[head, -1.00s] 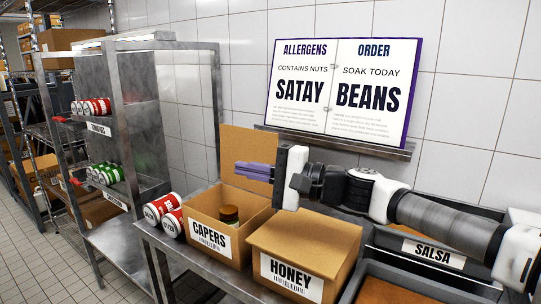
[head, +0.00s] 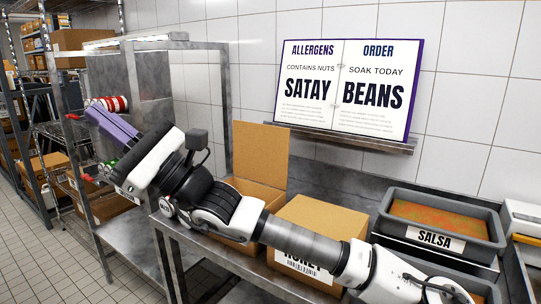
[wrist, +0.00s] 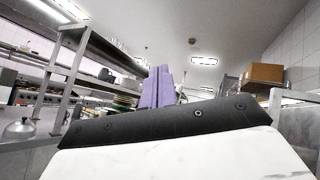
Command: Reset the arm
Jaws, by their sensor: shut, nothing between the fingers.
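My gripper (head: 108,124) has purple fingers that lie together, shut with nothing between them. In the head view it points up and to the left, in front of the steel rack with cans. My arm reaches to it from the lower right, across the front of the boxes. In the wrist view the purple fingers (wrist: 158,88) point toward the ceiling.
The open capers box (head: 262,160) and the honey box (head: 318,222) stand on the steel table, partly hidden by my arm. The salsa tub (head: 440,222) is at the right. Red-and-white cans (head: 107,103) lie on the rack. An open book (head: 345,90) stands on a wall ledge.

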